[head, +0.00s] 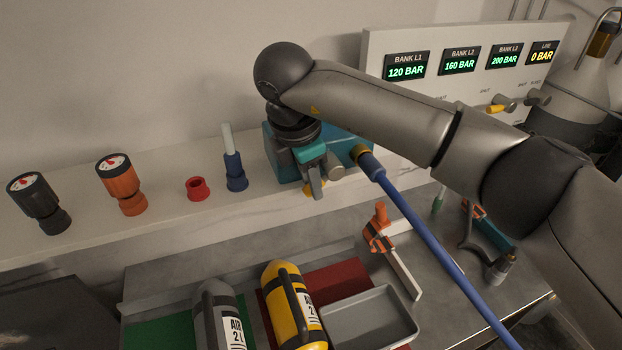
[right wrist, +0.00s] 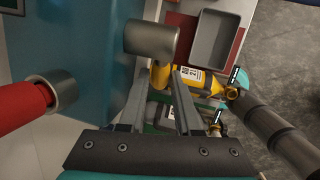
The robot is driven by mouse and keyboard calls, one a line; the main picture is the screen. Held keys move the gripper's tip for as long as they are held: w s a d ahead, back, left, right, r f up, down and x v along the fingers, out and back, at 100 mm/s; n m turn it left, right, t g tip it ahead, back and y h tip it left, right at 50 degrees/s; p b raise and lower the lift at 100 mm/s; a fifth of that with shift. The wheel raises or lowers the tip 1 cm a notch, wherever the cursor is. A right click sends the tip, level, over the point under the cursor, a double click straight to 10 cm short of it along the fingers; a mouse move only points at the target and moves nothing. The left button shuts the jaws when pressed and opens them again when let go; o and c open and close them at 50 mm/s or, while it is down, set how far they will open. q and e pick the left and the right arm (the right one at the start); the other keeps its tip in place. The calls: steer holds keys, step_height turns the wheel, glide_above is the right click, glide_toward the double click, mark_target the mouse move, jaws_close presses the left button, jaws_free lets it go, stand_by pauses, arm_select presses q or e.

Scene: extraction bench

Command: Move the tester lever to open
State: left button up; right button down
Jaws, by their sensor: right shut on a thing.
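The tester is a teal box (head: 285,160) on the pale ledge, with a metal cylindrical fitting on its front. In the right wrist view, its teal side (right wrist: 85,35) fills the upper left and a metal cylinder (right wrist: 150,40) stands out from it. The yellow lever (right wrist: 158,77) is just below this cylinder, between the fingers. My right gripper (head: 317,190) reaches down over the front of the tester and is shut on the lever; its fingers also show in the right wrist view (right wrist: 160,88). The fingers and arm hide part of the tester. My left gripper is out of view.
A blue hose (head: 430,235) runs from the tester towards the lower right. Gauges, a red ring (head: 196,188) and a blue fitting (head: 235,175) stand left on the ledge. Below are a yellow cylinder (head: 292,310), a grey cylinder (head: 215,315) and a grey tray (head: 370,320). A display panel (head: 372,55) stands behind.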

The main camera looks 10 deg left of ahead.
steer(key=c, duration=0.9)
jaws_free()
steer(key=shift+r, duration=0.1)
arm_select(q)
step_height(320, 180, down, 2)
steer(key=shift+b, duration=1)
arm_select(e)
steer(key=v, duration=1.5)
steer(key=shift+s, duration=0.15)
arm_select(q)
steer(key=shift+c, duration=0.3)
arm_select(e)
steer(key=shift+a, duration=0.1)
